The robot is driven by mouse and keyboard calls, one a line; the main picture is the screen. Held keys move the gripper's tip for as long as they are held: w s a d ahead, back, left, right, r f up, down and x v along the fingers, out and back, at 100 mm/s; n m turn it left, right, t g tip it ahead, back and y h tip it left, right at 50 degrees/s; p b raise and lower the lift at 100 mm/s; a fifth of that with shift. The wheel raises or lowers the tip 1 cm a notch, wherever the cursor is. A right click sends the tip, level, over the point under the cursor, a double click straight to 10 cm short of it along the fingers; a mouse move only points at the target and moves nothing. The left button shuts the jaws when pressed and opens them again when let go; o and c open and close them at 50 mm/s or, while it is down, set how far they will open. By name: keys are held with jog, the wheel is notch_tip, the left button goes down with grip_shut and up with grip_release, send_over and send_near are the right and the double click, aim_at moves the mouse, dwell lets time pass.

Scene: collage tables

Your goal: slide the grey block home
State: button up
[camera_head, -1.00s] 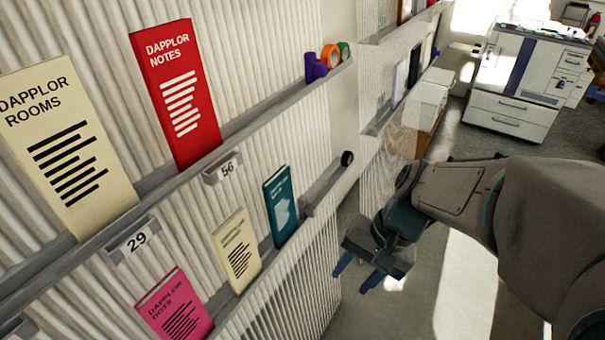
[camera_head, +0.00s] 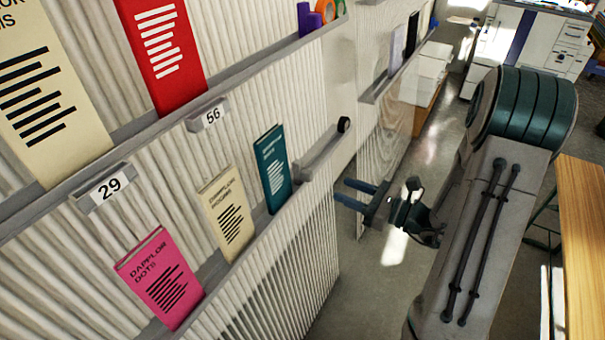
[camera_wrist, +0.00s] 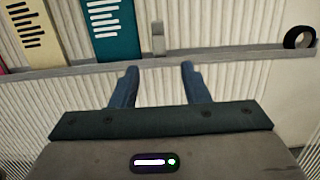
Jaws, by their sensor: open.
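A small grey block (camera_wrist: 157,40) stands on the lower ledge (camera_wrist: 230,51), between the teal booklet (camera_wrist: 113,30) and the black tape roll (camera_wrist: 299,38). In the head view the block (camera_head: 301,172) is small and hard to tell from the grey ledge. My gripper (camera_head: 343,191) is open and empty, its blue fingers pointing left at the wall, right of the block. In the wrist view my gripper (camera_wrist: 159,68) has its two fingertips apart, with the block beyond them and roughly centred between them. No contact shows.
Cream (camera_head: 227,213) and pink (camera_head: 160,278) booklets stand left of the teal one on the lower ledge. A wooden table (camera_head: 583,230) is at the right. Floor shows below my gripper.

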aim_at(312, 176)
jog(key=p+x, duration=0.1)
jog(key=x, duration=1.2)
jog(key=shift+a, duration=0.1)
grip_shut()
